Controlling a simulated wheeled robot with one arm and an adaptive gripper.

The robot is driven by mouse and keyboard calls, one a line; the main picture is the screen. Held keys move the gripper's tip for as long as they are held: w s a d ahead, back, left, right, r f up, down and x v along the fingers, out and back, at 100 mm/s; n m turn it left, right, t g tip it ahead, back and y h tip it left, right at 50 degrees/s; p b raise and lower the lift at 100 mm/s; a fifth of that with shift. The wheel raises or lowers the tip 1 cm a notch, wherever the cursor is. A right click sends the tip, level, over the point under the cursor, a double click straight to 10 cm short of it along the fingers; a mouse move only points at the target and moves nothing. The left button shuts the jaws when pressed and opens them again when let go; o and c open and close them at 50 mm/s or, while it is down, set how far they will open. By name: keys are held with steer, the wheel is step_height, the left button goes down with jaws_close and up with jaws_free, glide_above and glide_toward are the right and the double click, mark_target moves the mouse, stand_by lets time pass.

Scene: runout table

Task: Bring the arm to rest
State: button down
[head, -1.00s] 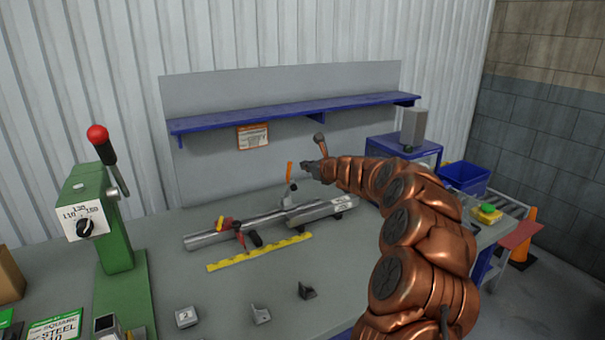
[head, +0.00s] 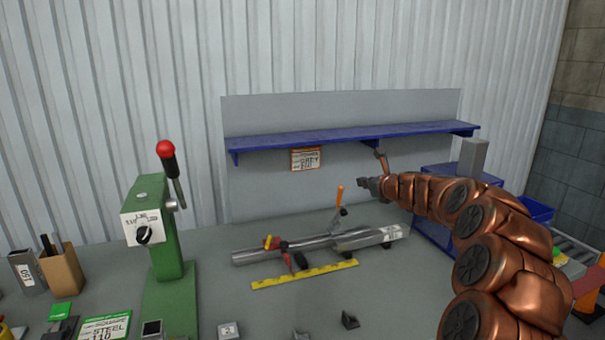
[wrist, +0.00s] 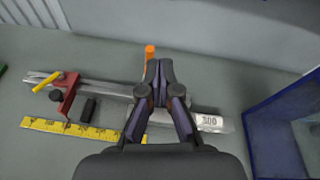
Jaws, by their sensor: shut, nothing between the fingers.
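My copper-coloured arm reaches in from the right in the head view, with my gripper (head: 364,184) held above the back of the grey table (head: 215,300). In the wrist view my gripper (wrist: 159,68) has its fingertips close together with nothing between them. Below it lies a metal bar assembly (head: 290,249) with a red clamp (wrist: 66,92) and an orange-handled toggle (head: 339,196). The bar's right end carries a white label reading 300 (wrist: 209,121). My gripper hides part of the bar in the wrist view.
A yellow ruler (head: 305,274) lies before the bar. A green press with a red-knobbed lever (head: 165,250) stands left. A blue shelf (head: 350,137) spans the back panel. Blue bins (head: 535,210) are at right. Small metal blocks (head: 229,331) sit at the front edge.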

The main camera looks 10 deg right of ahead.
steer(key=s+a+n+g+y, duration=0.2)
steer(key=s+a+n+g, duration=0.1)
steer(key=s+a+n, duration=0.65)
steer(key=s+a+n+g+y, duration=0.3)
steer(key=s+a, duration=0.4)
steer(key=a, duration=0.6)
steer(key=s+a+f+n+g+h, duration=0.1)
steer(key=s+a+f+n+g, duration=0.2)
steer(key=s, duration=0.5)
steer(key=s+a+f+n+g, duration=0.1)
steer(key=s+a+n, duration=0.1)
steer(key=s+n, duration=0.45)
steer(key=s+d+f+n+g+h, duration=0.2)
steer(key=s+d+f+n, duration=0.1)
steer(key=s, duration=0.7)
steer(key=s+d+f+n+g+h, duration=0.2)
steer(key=s+d+f+n, duration=0.1)
steer(key=s, duration=0.8)
steer(key=s+d+f+n+g+h, duration=0.2)
steer(key=s+d+f+n+h, duration=0.1)
steer(key=s, duration=0.7)
steer(key=shift+s+d+f+n, duration=0.15)
steer(key=shift+d+f+n, duration=0.25)
steer(key=shift+d, duration=0.65)
